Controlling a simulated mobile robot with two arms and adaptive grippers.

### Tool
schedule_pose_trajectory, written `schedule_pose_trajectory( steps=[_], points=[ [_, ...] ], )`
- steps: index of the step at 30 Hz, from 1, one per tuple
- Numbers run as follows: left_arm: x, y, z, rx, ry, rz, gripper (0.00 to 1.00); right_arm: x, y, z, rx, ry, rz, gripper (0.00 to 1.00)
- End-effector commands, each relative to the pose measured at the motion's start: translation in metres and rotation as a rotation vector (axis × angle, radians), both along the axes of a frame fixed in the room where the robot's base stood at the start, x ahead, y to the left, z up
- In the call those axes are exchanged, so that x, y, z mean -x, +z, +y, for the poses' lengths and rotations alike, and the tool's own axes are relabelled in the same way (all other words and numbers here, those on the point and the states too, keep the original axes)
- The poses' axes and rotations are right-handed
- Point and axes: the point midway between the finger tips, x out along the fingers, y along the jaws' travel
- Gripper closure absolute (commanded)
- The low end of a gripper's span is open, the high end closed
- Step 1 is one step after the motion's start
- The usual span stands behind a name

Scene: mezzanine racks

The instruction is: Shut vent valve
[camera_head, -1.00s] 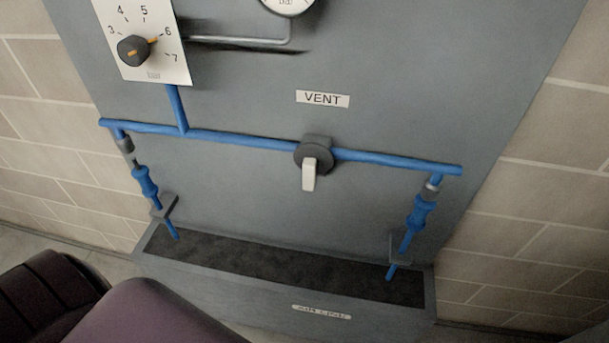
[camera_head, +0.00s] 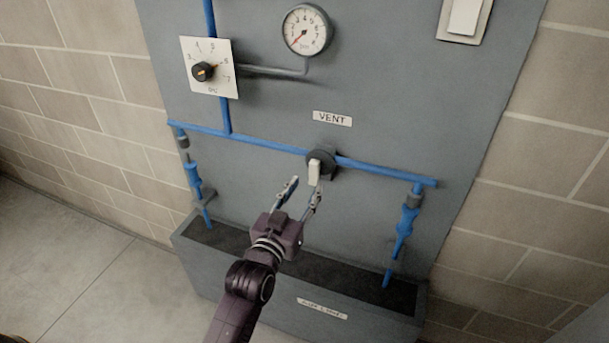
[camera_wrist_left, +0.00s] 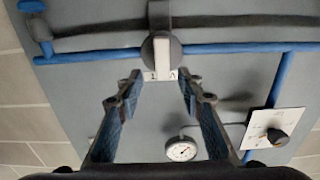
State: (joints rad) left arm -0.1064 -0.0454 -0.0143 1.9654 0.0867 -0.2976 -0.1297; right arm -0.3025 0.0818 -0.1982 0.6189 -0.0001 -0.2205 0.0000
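The vent valve has a dark round hub (camera_head: 321,157) and a pale lever handle (camera_head: 314,173). It sits on the blue horizontal pipe below the VENT label (camera_head: 332,118). The handle points down, across the pipe. My left gripper (camera_head: 304,190) is open, just below and in front of the handle, its fingers apart and nothing between them. In the left wrist view the picture is upside down; the handle (camera_wrist_left: 161,52) shows ahead of the open fingertips (camera_wrist_left: 159,77), roughly centred between them. No contact is clear. My right gripper is not in view.
A blue pipe (camera_head: 265,142) runs across the grey panel, with blue fittings (camera_head: 405,222) at both sides. A pressure gauge (camera_head: 306,30), numbered dial plate (camera_head: 209,68) and white switch (camera_head: 464,17) are higher up. A grey trough (camera_head: 378,321) juts out below.

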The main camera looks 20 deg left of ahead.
Motion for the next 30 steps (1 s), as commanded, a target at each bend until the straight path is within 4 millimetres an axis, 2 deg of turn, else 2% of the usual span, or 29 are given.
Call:
schedule_pose_trajectory(
  steps=[5, 9, 18, 30],
  points=[
    [-0.014, 0.007, 0.0, 0.0, 0.002, -0.009, 0.65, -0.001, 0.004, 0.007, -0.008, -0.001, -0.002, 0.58],
    [-0.035, 0.007, 0.0, 0.0, 0.001, -0.008, 0.65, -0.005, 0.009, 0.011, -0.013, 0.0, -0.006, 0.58],
    [-0.071, 0.006, -0.002, 0.001, 0.001, -0.008, 0.65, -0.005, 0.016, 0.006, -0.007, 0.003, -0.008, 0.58],
    [-0.077, 0.004, -0.002, 0.0, 0.001, -0.007, 0.65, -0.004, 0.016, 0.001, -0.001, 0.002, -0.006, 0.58]
  ],
)
